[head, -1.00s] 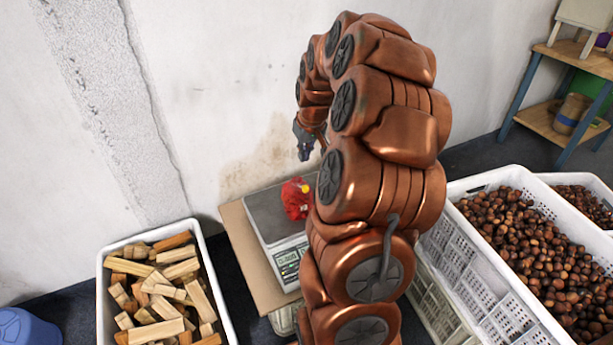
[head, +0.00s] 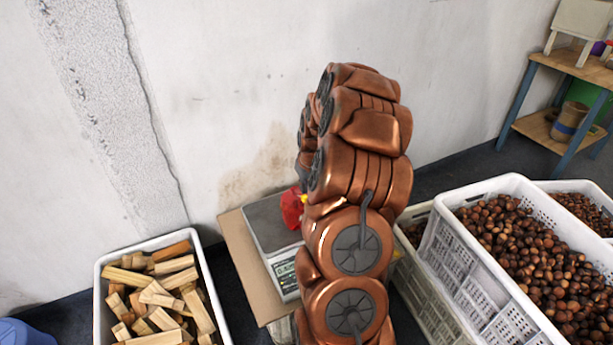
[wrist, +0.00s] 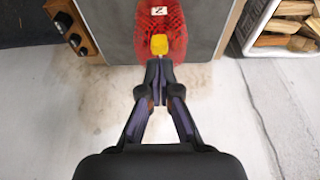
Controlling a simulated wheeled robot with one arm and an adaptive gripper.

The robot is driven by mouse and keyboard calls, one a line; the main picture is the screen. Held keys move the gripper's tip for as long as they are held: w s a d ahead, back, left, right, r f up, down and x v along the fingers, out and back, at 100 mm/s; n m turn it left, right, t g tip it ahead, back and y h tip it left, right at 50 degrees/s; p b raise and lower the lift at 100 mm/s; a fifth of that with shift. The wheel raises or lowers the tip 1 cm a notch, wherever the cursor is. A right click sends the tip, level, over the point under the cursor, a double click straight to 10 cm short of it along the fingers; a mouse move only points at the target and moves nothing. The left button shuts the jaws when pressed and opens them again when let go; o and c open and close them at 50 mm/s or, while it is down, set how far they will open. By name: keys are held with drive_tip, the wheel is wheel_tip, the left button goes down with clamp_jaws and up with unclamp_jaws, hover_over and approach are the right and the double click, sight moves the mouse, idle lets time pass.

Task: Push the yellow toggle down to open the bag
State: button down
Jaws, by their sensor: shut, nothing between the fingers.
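The red mesh bag (wrist: 162,20) lies on the grey scale platform (wrist: 115,28) in the wrist view, with a small white label on it. The yellow toggle (wrist: 159,44) sits at the bag's near end. My gripper (wrist: 159,64) is shut and empty, its fingertips right at the toggle's near edge; I cannot tell whether they touch it. In the head view the red bag (head: 291,208) shows only in part behind my arm, with a bit of yellow beside it. My gripper is hidden there by my arm.
The scale's display (head: 284,270) faces front on a brown board (head: 236,240). A white crate of wood blocks (head: 102,300) stands at left. White crates of chestnuts (head: 470,258) stand at right. A wooden shelf (head: 570,65) is at the back right. The wall is close behind.

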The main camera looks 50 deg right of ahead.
sight(304, 198)
drive_tip(key=shift+f, duration=0.9)
drive_tip(key=shift+f+b, duration=0.55)
drive_tip(key=shift+f, duration=2.1)
drive_tip(key=shift+r, duration=0.1)
